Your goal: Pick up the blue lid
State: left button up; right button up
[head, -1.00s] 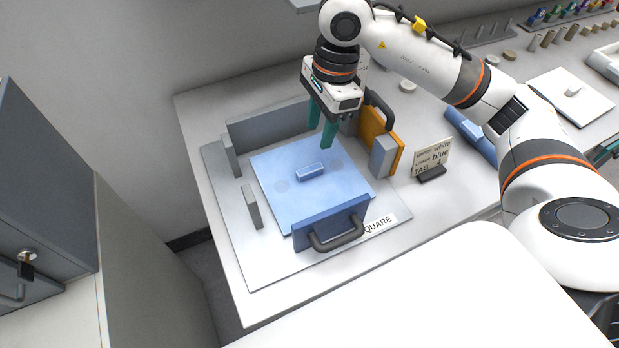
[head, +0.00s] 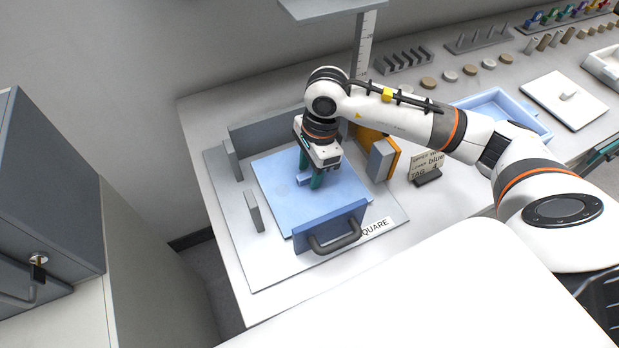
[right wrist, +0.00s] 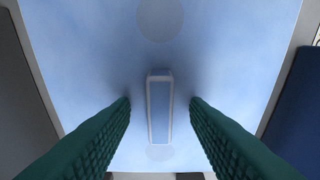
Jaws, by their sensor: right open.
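The blue lid (head: 345,190) lies flat in a grey fixture, with a small bar handle (head: 304,180) at its middle. My right gripper (head: 311,178) is down at the handle, fingers pointing at the lid. In the right wrist view, the lid (right wrist: 95,50) fills most of the picture. Its handle (right wrist: 159,108) stands between the two green fingers of my right gripper (right wrist: 160,112), with a gap on each side. The right gripper is open and holds nothing. In the head view the gripper hides part of the handle. My left gripper is not in view.
The grey fixture plate (head: 275,270) has low walls around the lid. A blue front wall with a dark handle (head: 336,240) and an orange block (head: 392,165) border it. A sign (head: 425,165) stands to the right. A blue tray (head: 530,115) and a white lid (head: 565,97) lie farther right.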

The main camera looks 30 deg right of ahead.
grip_shut()
jog(key=shift+r, duration=0.1)
